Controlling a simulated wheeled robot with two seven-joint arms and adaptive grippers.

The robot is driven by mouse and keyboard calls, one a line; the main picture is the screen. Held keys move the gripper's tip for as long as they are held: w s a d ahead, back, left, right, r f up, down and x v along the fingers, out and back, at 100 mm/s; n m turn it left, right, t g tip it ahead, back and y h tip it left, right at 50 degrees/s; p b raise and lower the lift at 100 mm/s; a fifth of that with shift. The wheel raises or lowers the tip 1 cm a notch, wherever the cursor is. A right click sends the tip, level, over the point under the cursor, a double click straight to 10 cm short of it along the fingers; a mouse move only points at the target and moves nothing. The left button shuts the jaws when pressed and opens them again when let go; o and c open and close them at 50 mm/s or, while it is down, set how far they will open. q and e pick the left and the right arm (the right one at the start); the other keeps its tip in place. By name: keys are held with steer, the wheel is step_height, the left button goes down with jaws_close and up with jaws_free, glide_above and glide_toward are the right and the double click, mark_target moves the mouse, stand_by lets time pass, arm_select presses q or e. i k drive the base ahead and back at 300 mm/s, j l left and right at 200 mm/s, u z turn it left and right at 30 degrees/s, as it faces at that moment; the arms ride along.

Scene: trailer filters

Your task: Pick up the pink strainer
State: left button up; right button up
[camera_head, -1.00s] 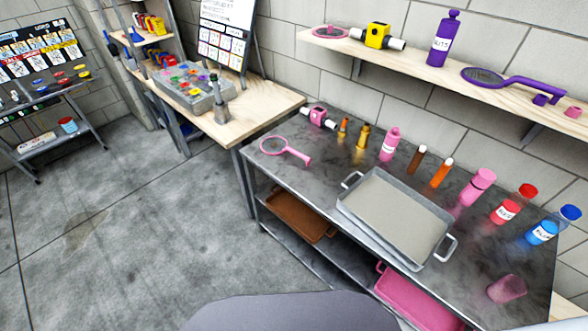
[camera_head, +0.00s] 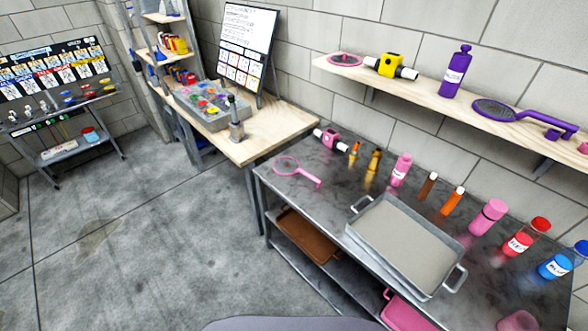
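A pink strainer (camera_head: 288,166) with a round head and a short handle lies on the grey metal table, near its left end. Its handle points right and toward the front. Another round pink-rimmed item (camera_head: 345,60), possibly a strainer too, lies at the left end of the wooden wall shelf. A larger purple strainer (camera_head: 494,110) lies further right on that shelf. Neither of my grippers shows in the head view.
The metal table (camera_head: 325,205) holds a grey tray (camera_head: 363,243), a pink device (camera_head: 329,138) and several bottles along the back, including a pink bottle (camera_head: 401,169). A wooden table (camera_head: 268,126) stands to the left. The concrete floor (camera_head: 170,230) at left is open.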

mark_target(285, 167)
steer(key=i+j+z, duration=0.45)
steer(key=j, duration=0.2)
steer(key=i+j+z, duration=0.2)
steer(key=j, duration=0.2)
steer(key=i+j+z, duration=0.2)
steer(key=j, duration=0.15)
steer(key=j+z, duration=0.25)
steer(key=j, duration=0.2)
steer(key=i+j+z, duration=0.2)
steer(key=j, duration=0.25)
steer(key=j+z, duration=0.25)
steer(key=j, duration=0.2)
